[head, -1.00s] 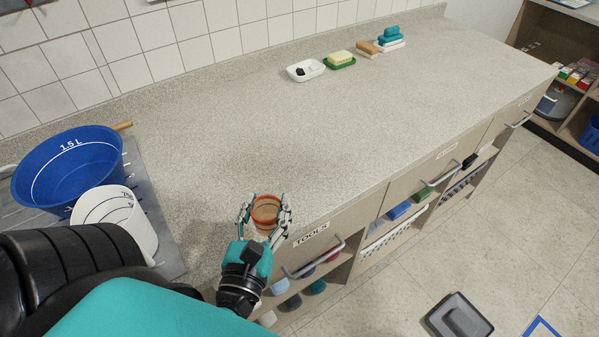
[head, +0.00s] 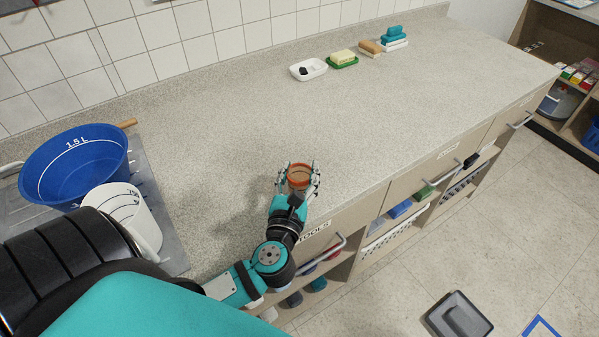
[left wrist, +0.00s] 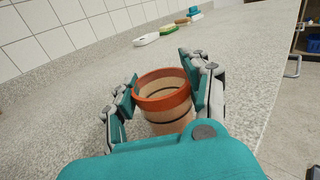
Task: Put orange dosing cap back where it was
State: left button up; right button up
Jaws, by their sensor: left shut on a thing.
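The orange dosing cap (head: 299,176) is a small translucent orange cup with dark bands and a thicker orange rim. My left gripper (head: 299,178) is shut on it, with fingers on both sides, over the front part of the counter. In the left wrist view the cap (left wrist: 165,98) stands upright, open side up, between the fingers of the gripper (left wrist: 166,92). I cannot tell whether its base touches the counter. My right gripper is not in view.
A blue bucket (head: 72,168) and a white measuring jug (head: 128,213) stand on a grey mat (head: 165,225) at the left. A white dish (head: 308,69), a green soap tray (head: 343,64) and stacked sponges (head: 394,38) are at the back. The middle counter (head: 230,130) is clear.

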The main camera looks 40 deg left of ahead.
pick_arm(q)
jog(key=shift+f, duration=0.2)
jog(key=o, duration=1.1)
jog(key=shift+r, duration=0.1)
jog(key=shift+o, duration=0.2)
jog(key=shift+r, duration=0.25)
jog(key=b+v, duration=0.4)
jog(key=v, duration=0.7)
jog(key=shift+s+f, duration=0.2)
jog(key=shift+s, duration=0.05)
jog(key=shift+s+d+r, duration=0.15)
jog(key=shift+s+d, duration=0.05)
jog(key=shift+s, duration=0.1)
